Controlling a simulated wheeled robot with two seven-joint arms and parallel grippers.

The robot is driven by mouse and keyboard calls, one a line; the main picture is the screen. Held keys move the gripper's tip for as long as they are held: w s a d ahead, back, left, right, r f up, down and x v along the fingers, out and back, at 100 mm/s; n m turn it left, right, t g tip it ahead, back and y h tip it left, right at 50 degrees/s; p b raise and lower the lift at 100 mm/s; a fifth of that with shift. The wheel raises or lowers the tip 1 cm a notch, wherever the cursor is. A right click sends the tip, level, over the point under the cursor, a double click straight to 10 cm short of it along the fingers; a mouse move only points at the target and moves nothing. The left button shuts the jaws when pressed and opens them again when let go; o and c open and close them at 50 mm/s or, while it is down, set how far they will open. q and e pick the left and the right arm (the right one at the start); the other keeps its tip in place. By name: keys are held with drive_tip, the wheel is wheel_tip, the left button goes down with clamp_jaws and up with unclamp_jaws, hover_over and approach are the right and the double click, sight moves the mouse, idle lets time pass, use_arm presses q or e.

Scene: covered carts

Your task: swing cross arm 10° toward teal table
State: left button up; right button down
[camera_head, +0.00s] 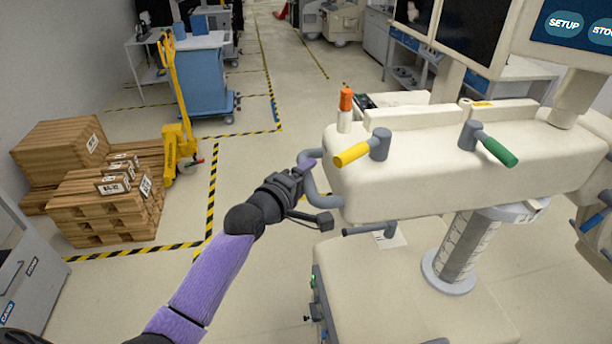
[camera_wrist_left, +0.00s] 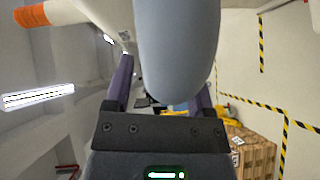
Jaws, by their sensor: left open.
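The cross arm (camera_head: 450,165) is a wide cream beam on a grey, scale-marked column (camera_head: 460,250). A grey loop handle (camera_head: 322,192) sticks out at its left end. My left gripper (camera_head: 303,170) is at this handle, jaws open. In the left wrist view the grey handle (camera_wrist_left: 177,50) fills the space between the two purple fingers; I cannot tell whether they touch it. A blue table (camera_head: 203,82) with a pale top stands at the back left; its colour looks more blue than teal. My right gripper is not in view.
A yellow lever (camera_head: 351,154), a green lever (camera_head: 497,150) and an orange-capped post (camera_head: 345,108) stand on the beam. Wooden crates (camera_head: 103,205) and a yellow pallet jack (camera_head: 176,135) are at left. Floor between them and the beam is clear, with striped tape.

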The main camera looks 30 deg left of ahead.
use_arm(q)
drive_tip(key=shift+w, duration=0.2)
clamp_jaws()
idle(0.3)
drive_tip(key=shift+f, duration=0.1)
idle(1.0)
